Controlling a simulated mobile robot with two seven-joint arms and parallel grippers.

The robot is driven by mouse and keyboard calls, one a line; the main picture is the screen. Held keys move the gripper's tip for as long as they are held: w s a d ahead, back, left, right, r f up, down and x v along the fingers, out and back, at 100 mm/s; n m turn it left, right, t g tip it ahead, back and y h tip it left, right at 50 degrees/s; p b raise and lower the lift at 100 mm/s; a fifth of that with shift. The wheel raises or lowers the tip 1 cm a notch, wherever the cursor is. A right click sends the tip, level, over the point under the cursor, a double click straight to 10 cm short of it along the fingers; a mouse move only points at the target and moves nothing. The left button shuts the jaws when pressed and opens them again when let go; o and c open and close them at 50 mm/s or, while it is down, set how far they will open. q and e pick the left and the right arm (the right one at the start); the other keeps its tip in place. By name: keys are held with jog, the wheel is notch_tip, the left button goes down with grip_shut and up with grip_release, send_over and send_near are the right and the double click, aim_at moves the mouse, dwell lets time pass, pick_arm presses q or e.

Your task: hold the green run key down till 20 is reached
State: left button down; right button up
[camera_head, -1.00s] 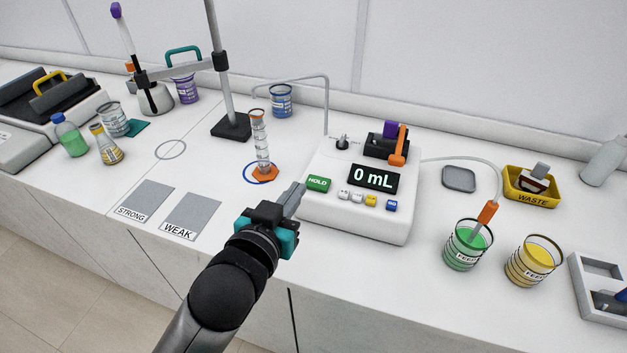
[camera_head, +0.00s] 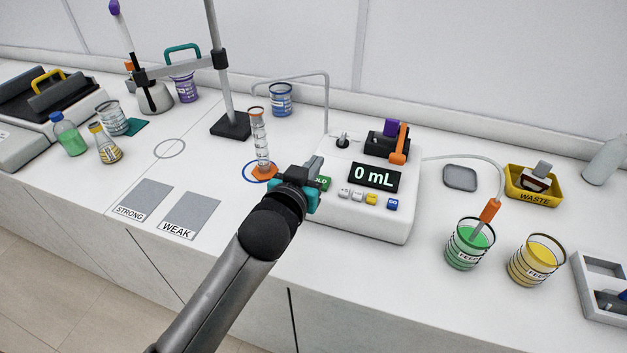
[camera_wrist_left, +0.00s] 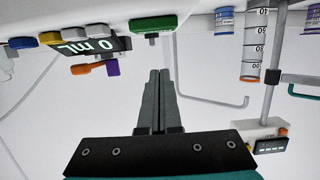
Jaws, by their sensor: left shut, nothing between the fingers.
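The green HOLD key (camera_head: 325,184) is on the front left of the white pump unit (camera_head: 362,225), partly hidden by my left gripper (camera_head: 314,167). The display (camera_head: 376,178) reads 0 mL. My left gripper is shut and empty, its fingers raised over the unit's left edge by the key. In the left wrist view, which is upside down, the green key (camera_wrist_left: 152,24) shows beyond the shut fingertips (camera_wrist_left: 160,73), apart from them in the picture; contact cannot be told. A graduated cylinder (camera_head: 259,140) with an orange base stands left of the unit. My right gripper is out of view.
White, yellow and blue keys (camera_head: 371,199) sit right of the green key. A bent tube (camera_head: 326,105) rises behind the unit. A green feed beaker (camera_head: 464,248), a yellow feed beaker (camera_head: 531,265) and a waste tray (camera_head: 528,197) stand to the right. Labelled grey pads (camera_head: 190,213) lie left.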

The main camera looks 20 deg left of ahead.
pick_arm(q)
jog(key=shift+s+f+b, duration=0.15)
jog(key=shift+f+b, duration=0.15)
jog(key=shift+f, duration=1.6)
